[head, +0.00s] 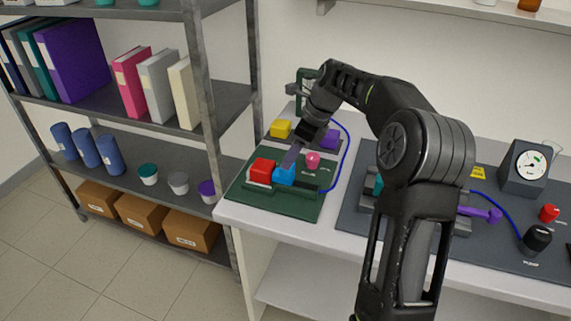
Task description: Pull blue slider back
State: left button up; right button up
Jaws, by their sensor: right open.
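The blue slider (284,173) is a blue block on the dark green panel (300,207) at the left end of the bench. It sits between a red block (262,169) and a pink knob (313,159). My right gripper (291,160) reaches in from above, with its fingers pointing down at the blue block. It is open, and its fingers partly cover the block's upper part. I cannot tell whether the fingers touch it. My left gripper is not in view.
Behind are a yellow block (281,128) and a purple block (331,138). A blue tube (347,155) curves along the panel's right side. A grey shelf rack (205,90) stands close on the left. A gauge (527,164) and a black knob (536,239) are on the right.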

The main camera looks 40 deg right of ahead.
aim_at(283, 172)
jog(key=x, duration=0.5)
jog(key=shift+w+f+p, duration=0.1)
jog(key=shift+f+p, duration=0.05)
jog(key=shift+p, duration=0.2)
grip_shut()
dwell(1.1)
